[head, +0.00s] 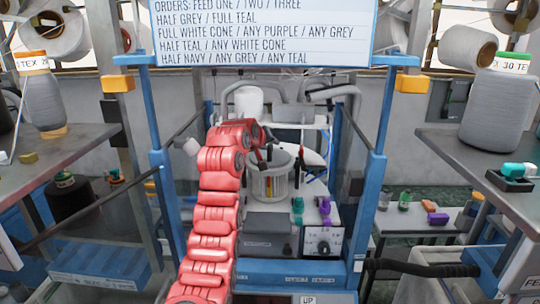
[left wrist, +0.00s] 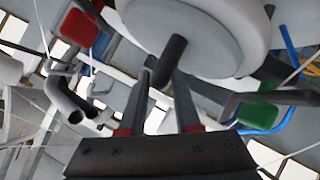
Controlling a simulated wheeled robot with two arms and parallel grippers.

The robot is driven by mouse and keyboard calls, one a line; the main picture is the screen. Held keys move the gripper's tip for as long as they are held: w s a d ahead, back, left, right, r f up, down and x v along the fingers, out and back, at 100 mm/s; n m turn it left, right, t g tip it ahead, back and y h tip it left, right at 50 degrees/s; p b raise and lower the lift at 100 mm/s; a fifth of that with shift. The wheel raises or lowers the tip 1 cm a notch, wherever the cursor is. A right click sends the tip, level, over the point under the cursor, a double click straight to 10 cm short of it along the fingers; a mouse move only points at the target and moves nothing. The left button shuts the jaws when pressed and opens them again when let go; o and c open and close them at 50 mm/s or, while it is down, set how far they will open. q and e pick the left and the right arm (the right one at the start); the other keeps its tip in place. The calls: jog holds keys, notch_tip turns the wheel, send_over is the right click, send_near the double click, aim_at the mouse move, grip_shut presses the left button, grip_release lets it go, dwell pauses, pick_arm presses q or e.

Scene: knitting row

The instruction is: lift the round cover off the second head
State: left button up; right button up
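My left gripper (left wrist: 163,72) reaches in at the machine in the head view (head: 268,154), at the end of the red arm. In the left wrist view its two dark fingers stand apart. A white round cover (left wrist: 215,30) fills the top of that view, just beyond the fingertips. A short dark peg (left wrist: 172,58) shows in front of the cover, between the fingertips; I cannot tell whether they touch it. My right gripper is not in view.
Blue posts (head: 376,190) flank the machine. Side tables hold cones, one grey (head: 497,105). In the left wrist view, red (left wrist: 80,27) and green (left wrist: 258,113) parts and thin yarns lie close around the gripper.

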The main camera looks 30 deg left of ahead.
pick_arm(q)
grip_shut()
dwell(1.1)
